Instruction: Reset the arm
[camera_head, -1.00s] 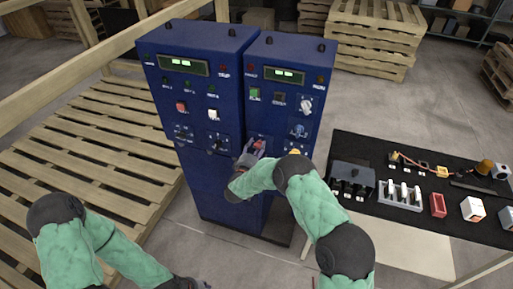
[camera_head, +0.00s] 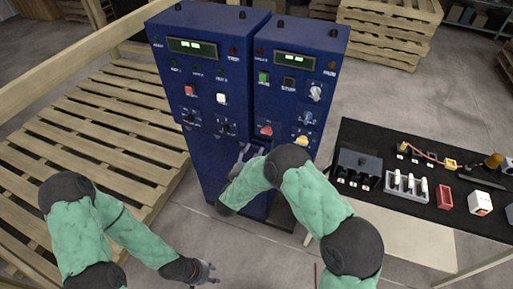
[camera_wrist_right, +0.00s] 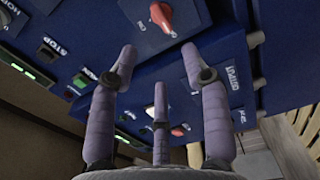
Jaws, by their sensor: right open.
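Two blue control cabinets stand side by side, a left one (camera_head: 205,80) and a right one (camera_head: 295,90), with lit green displays, buttons and knobs. My right gripper (camera_head: 243,155) is in front of the right cabinet, just below and left of its red knob (camera_head: 265,130). In the right wrist view, its purple fingers (camera_wrist_right: 158,60) are spread with nothing between them, and the red knob (camera_wrist_right: 165,17) lies beyond the fingertips, apart from them. My left gripper (camera_head: 207,272) is low in front of the cabinets, away from them; its fingers are too small to judge.
A black-topped table (camera_head: 390,225) at the right carries a grey box (camera_head: 358,165), a rack of switches (camera_head: 405,185) and a red block (camera_head: 444,195). Wooden pallets (camera_head: 100,135) lie at the left. More pallets (camera_head: 390,30) are stacked behind. A wooden rail runs across the upper left.

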